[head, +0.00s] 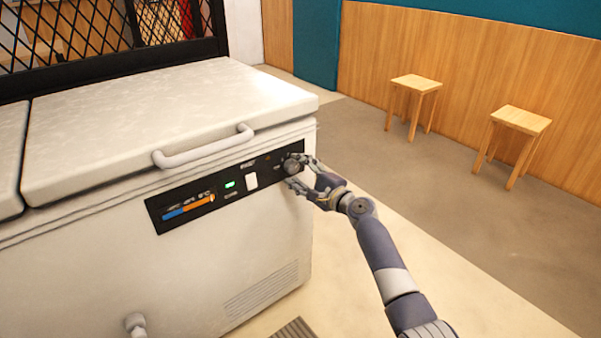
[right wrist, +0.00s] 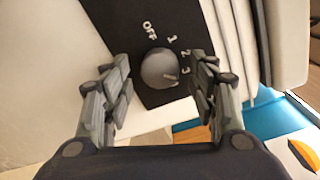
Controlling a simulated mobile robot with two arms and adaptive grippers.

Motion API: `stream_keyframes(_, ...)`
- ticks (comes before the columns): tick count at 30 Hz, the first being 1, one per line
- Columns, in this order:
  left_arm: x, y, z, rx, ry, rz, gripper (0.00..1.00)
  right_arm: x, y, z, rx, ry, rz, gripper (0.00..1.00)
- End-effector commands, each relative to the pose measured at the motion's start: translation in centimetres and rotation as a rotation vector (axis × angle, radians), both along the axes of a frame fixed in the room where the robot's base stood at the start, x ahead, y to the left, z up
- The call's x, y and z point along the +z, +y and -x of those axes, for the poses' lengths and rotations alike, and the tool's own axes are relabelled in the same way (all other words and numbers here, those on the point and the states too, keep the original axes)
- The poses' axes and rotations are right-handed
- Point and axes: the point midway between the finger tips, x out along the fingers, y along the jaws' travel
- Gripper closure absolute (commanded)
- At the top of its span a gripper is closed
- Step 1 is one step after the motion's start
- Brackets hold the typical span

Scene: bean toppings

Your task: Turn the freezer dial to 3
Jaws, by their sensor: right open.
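The freezer dial (head: 292,165) is a round grey knob at the right end of the black control panel on the chest freezer (head: 250,240). In the right wrist view the dial (right wrist: 157,66) has a light mark at its lower right, close to the printed 3; OFF, 1 and 2 are printed around it. My right gripper (head: 303,172) is at the dial. In the right wrist view its open fingers (right wrist: 155,72) stand on either side of the dial, with a visible gap on both sides. My left gripper is out of view.
The panel (head: 170,213) also has a green light (head: 230,184), a white switch (head: 252,181) and a coloured temperature strip. The freezer lid (head: 165,125) is closed, with a handle (head: 203,148) above the panel. Two wooden stools (head: 415,83) stand at right. The floor between is clear.

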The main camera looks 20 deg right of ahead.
Motion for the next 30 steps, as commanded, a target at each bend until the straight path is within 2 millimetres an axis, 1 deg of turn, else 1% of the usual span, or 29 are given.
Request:
stream_keyframes(4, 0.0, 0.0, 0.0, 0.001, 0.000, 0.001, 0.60, -0.1, -0.2, 0.5, -0.001, 0.000, 0.002, 0.46)
stream_keyframes(8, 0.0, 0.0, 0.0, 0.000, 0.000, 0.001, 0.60, -0.1, -0.7, 1.8, -0.001, 0.000, 0.002, 0.46)
stream_keyframes(18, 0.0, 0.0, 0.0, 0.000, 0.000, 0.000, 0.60, 0.1, -3.0, 7.8, -0.001, 0.001, 0.002, 0.46)
stream_keyframes(22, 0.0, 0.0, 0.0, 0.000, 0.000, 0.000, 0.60, 0.2, -3.7, 9.6, 0.000, 0.002, 0.002, 0.46)
stream_keyframes(26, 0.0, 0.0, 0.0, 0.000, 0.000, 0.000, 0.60, 0.2, -4.1, 10.8, -0.001, 0.001, 0.001, 0.46)
stream_keyframes(30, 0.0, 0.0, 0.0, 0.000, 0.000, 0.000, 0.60, 0.3, -4.3, 11.2, -0.001, 0.000, 0.000, 0.46)
